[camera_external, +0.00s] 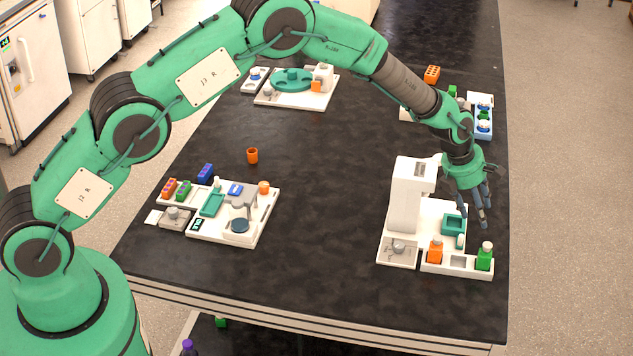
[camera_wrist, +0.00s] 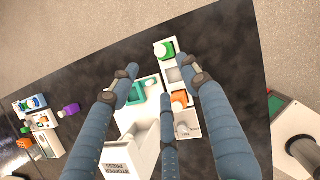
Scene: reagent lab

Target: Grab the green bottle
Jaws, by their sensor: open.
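The green bottle (camera_external: 485,257) has a white cap and stands upright in the right end of a white rack (camera_external: 458,266) near the table's right front. It also shows in the wrist view (camera_wrist: 164,50), ahead of my fingers near the top. My gripper (camera_external: 478,213) is above the white press station, up and behind the green bottle in the external view, with its fingers pointing down. In the wrist view its blue-grey fingers (camera_wrist: 166,90) are spread apart with nothing between them. It does not touch the bottle.
A tall white stopper press (camera_external: 408,195) and a teal tray (camera_external: 453,224) are close to the gripper. The table's right edge is near. The table's middle is clear, apart from an orange cup (camera_external: 252,156).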

